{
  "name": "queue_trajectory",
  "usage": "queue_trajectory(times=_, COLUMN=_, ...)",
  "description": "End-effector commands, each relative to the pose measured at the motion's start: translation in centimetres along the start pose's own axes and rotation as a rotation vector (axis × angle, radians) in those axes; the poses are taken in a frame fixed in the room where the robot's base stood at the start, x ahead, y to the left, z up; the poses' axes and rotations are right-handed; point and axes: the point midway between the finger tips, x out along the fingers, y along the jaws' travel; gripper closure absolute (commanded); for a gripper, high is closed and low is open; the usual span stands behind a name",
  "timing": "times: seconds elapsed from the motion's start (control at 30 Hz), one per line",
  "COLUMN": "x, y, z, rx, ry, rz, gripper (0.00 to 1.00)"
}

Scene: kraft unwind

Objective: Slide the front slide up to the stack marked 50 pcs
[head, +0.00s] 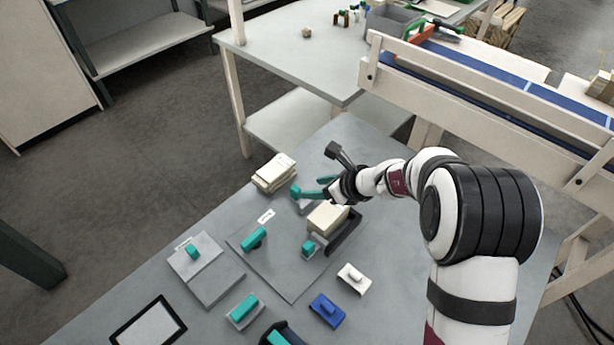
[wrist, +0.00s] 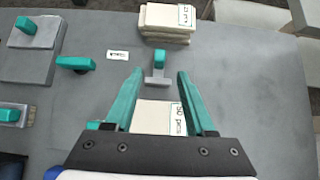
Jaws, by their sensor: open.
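A cream stack marked 50 pcs (wrist: 160,118) sits below my open gripper (wrist: 157,76); it also shows in the head view (head: 327,216) on a dark base. A grey slide with a teal upright handle (wrist: 159,66) stands just beyond it, apart from the stack; its handle appears between my fingertips in the wrist view. The slide also shows in the head view (head: 295,191), next to my gripper (head: 310,192). A second teal-handled slide (head: 308,248) is at the stack's near left side, mostly hidden in the wrist view. I cannot tell which is the front slide.
Another cream stack (head: 274,173) lies beyond the slide. A grey slab (head: 205,270), blue piece (head: 327,310) and white piece (head: 354,278) are nearer. The table right of the stack looks clear in the wrist view.

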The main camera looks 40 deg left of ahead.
Motion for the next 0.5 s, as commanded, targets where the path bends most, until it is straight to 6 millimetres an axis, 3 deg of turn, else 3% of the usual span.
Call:
queue_trajectory(times=0.1, x=3.7, y=0.1, z=-0.1, rx=-0.002, ry=0.002, rz=0.003, gripper=0.45)
queue_trajectory(times=0.2, x=6.2, y=0.1, z=-0.1, rx=-0.003, ry=0.001, rz=0.002, gripper=0.45)
queue_trajectory(times=0.3, x=8.1, y=0.1, z=-0.1, rx=-0.002, ry=0.0, rz=0.002, gripper=0.45)
queue_trajectory(times=0.5, x=9.9, y=0.0, z=0.0, rx=-0.002, ry=0.0, rz=0.001, gripper=0.45)
